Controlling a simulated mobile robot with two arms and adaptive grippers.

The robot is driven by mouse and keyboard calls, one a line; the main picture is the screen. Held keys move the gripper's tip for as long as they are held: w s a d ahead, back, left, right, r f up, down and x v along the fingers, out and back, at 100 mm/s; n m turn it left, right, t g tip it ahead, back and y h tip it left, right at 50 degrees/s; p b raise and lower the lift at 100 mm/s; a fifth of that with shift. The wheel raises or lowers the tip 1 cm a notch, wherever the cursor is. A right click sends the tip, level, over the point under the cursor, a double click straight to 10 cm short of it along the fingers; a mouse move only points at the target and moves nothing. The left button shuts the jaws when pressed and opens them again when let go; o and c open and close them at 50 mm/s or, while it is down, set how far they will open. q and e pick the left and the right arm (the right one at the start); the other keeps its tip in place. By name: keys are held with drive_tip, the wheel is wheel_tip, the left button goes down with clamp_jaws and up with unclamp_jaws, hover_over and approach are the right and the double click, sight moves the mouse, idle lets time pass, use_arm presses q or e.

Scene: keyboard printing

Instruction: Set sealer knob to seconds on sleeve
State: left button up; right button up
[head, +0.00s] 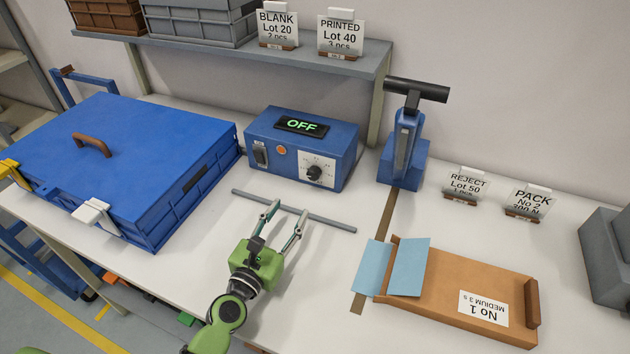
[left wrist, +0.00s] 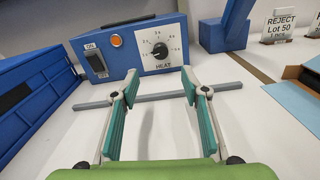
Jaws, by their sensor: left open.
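The blue sealer box (head: 305,148) stands on the white table with a display reading OFF. Its black knob (head: 314,172) sits on a white dial plate on the front; in the left wrist view the knob (left wrist: 160,50) has a scale around it and HEAT below. A rocker switch (left wrist: 96,61) and an orange lamp (left wrist: 116,41) are to its left. The sleeve (head: 455,296) is a brown cardboard piece with a label reading No 1, MEDIUM 3 s. My left gripper (head: 286,218) is open and empty in front of the sealer, apart from the knob. My right gripper is not in view.
A grey bar (head: 335,221) lies in front of the sealer, by my left fingertips. A blue lidded case (head: 125,150) is at left. A blue press with black handle (head: 405,150) stands right of the sealer. REJECT (head: 466,184) and PACK (head: 528,203) signs stand at right.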

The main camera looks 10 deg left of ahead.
sight(312, 177)
use_arm(q)
drive_tip(key=shift+w+d+f, duration=0.1)
drive_tip(key=shift+w+f, duration=0.3)
drive_tip(key=shift+f, duration=0.1)
drive_tip(key=w+d, duration=0.1)
drive_tip(key=w, duration=0.8)
drive_tip(key=w+d, duration=0.1)
drive_tip(key=w, duration=0.3)
drive_tip(key=shift+w+d+r+p, duration=0.15)
drive_tip(key=shift+w+d+p, duration=0.05)
drive_tip(key=shift+d+p, duration=0.15)
drive_tip(key=c, duration=1.1)
